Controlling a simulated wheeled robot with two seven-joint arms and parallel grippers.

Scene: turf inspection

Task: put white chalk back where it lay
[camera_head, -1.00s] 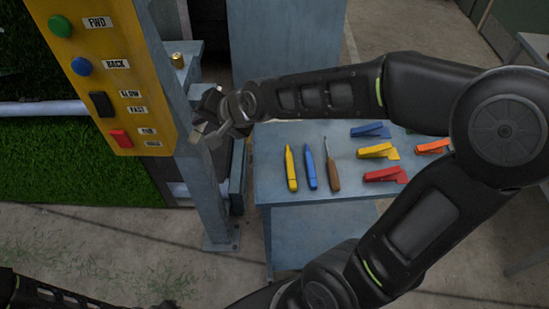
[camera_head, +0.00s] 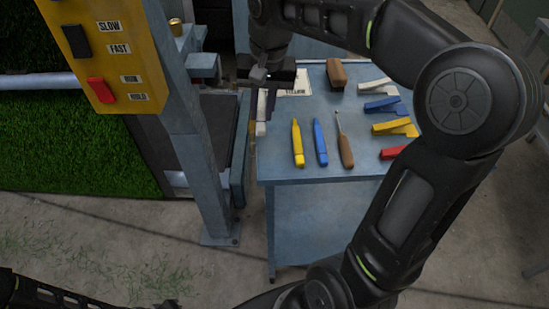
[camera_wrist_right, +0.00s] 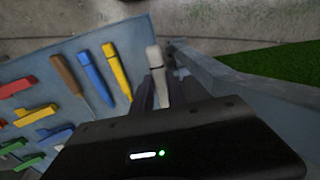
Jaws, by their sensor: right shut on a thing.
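The white chalk (camera_head: 261,128) is held upright in my right gripper (camera_head: 263,98), near the left edge of the blue-grey table (camera_head: 325,218). In the right wrist view the chalk (camera_wrist_right: 154,57) sticks out beyond the fingers of the right gripper (camera_wrist_right: 156,92). Its upper part is hidden by the fingers. Whether its tip touches the table is unclear. My left gripper is out of view.
A yellow marker (camera_head: 298,144), a blue marker (camera_head: 320,143) and a brown-handled tool (camera_head: 346,152) lie right of the chalk. Coloured clips, such as a yellow one (camera_head: 395,128), lie farther right. A brown block (camera_head: 336,75) lies behind. A grey post (camera_head: 200,170) stands left.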

